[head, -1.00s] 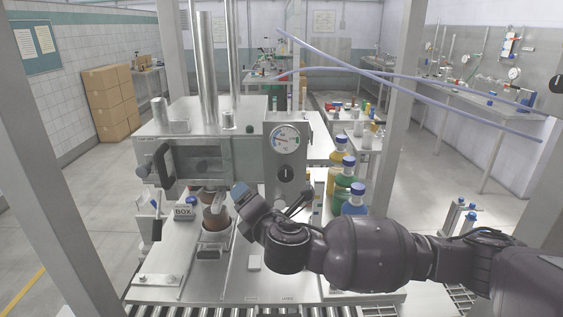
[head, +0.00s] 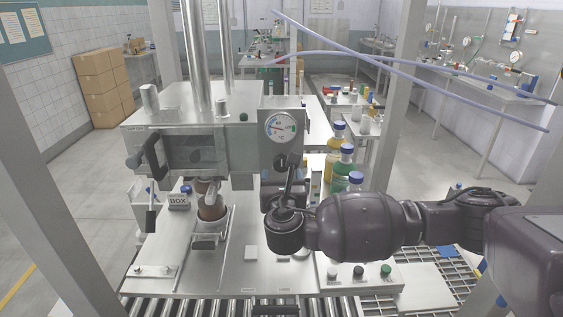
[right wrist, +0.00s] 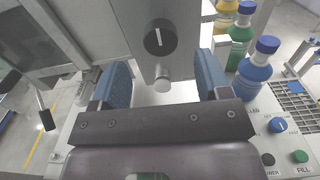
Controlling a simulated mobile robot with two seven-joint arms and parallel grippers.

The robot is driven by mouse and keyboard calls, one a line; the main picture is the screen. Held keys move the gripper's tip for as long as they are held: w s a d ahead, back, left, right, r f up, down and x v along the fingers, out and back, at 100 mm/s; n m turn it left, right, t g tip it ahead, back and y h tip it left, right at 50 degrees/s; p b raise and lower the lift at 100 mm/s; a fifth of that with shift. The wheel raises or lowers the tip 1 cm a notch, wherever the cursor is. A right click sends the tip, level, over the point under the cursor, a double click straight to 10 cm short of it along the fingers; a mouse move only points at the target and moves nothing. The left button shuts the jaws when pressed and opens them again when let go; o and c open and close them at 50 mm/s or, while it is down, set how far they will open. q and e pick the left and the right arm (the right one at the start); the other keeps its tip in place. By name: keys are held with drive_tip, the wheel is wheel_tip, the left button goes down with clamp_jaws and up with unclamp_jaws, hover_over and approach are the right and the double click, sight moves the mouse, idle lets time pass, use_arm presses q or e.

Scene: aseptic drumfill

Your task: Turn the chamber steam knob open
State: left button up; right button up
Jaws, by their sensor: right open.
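The knob (right wrist: 159,37) is a round black dial with a white pointer line on a grey panel. The line stands nearly upright in the right wrist view. In the head view the knob (head: 280,161) is below a round gauge (head: 280,127), partly hidden by my right gripper (head: 284,187). The right gripper has blue finger pads, spread wide and empty in the right wrist view (right wrist: 162,80). The knob appears above the gap between them, apart from both. My left gripper is not in view.
A small silver stub (right wrist: 161,74) sits below the knob. Bottles with blue caps (head: 342,165) stand right of the panel. A steel chamber (head: 196,152) with a dark handle is to the left, with a brown-topped container (head: 211,207) in front. A button box (head: 357,272) is at front right.

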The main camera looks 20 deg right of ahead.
sight(281, 164)
drive_tip(key=x, duration=0.7)
drive_tip(key=shift+w+d+f, duration=0.1)
drive_tip(key=shift+w, duration=0.05)
drive_tip(key=shift+c, duration=0.3)
drive_tip(key=c, duration=0.8)
